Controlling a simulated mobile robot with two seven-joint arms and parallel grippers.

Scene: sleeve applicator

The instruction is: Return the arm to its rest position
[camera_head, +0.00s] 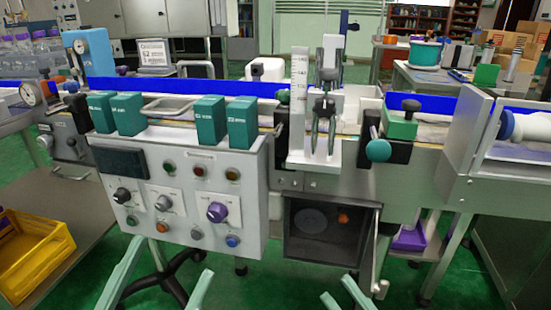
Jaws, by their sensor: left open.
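My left gripper (175,257) comes in at the bottom of the head view, below the control panel. Its two mint-green fingers are spread wide apart with nothing between them. My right gripper (337,288) shows only as two mint-green fingertips at the bottom edge, right of centre. The tips lie near each other, and the rest of that gripper is cut off, so its opening is unclear. No object is seen in either gripper. Both grippers appear in front of the machine, over the green floor.
The sleeve applicator's control panel (180,190) stands ahead, with several teal boxes (208,121) on top. An open-fronted bin (325,230) hangs under the machine. A yellow crate (32,250) is at lower left. Green floor (265,283) shows between the grippers.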

